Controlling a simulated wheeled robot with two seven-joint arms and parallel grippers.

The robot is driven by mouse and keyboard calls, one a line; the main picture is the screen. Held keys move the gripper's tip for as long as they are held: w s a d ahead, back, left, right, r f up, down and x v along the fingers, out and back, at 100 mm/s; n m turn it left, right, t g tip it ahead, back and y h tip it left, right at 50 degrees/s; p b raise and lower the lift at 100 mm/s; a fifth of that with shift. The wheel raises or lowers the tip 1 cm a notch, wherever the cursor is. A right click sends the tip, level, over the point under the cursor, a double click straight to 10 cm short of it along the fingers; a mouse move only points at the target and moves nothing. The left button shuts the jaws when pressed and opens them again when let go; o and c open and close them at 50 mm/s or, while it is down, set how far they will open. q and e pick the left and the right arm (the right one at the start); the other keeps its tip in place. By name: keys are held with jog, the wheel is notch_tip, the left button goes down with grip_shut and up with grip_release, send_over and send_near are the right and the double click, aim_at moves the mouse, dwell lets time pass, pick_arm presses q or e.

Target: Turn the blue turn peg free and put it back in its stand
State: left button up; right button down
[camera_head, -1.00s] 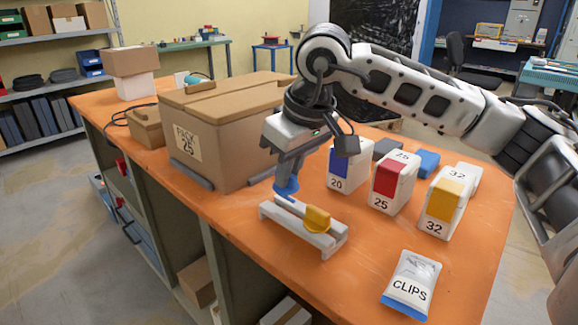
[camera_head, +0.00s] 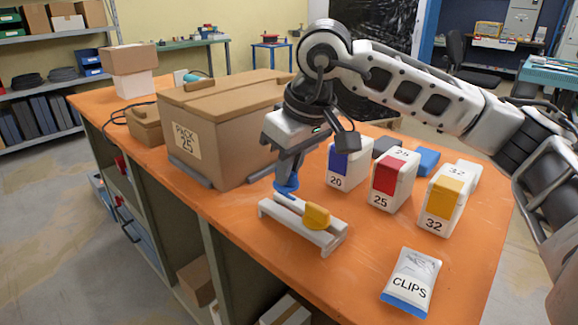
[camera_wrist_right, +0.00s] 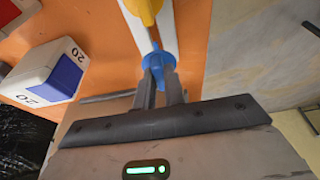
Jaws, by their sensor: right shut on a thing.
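The blue turn peg (camera_head: 287,186) is at the left end of the low white stand (camera_head: 328,244), beside a yellow peg (camera_head: 317,216) that sits in the same stand. My right gripper (camera_head: 286,176) points down and is shut on the blue peg; its fingers hide part of the peg. In the right wrist view the two fingertips (camera_wrist_right: 159,78) close on the blue peg (camera_wrist_right: 158,62), with the yellow peg (camera_wrist_right: 146,10) beyond it. I cannot tell whether the blue peg is clear of its seat. My left gripper is not in view.
White boxes marked 20 (camera_head: 348,166), 25 (camera_head: 394,181) and 32 (camera_head: 441,202) stand right of the stand. A CLIPS bag (camera_head: 411,282) lies near the front edge. A large PACK 25 carton (camera_head: 232,140) stands behind left. Orange tabletop between stand and bag is free.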

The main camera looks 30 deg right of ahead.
aim_at(290, 185)
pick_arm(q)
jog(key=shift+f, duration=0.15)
pick_arm(e)
jog(key=shift+f, duration=0.2)
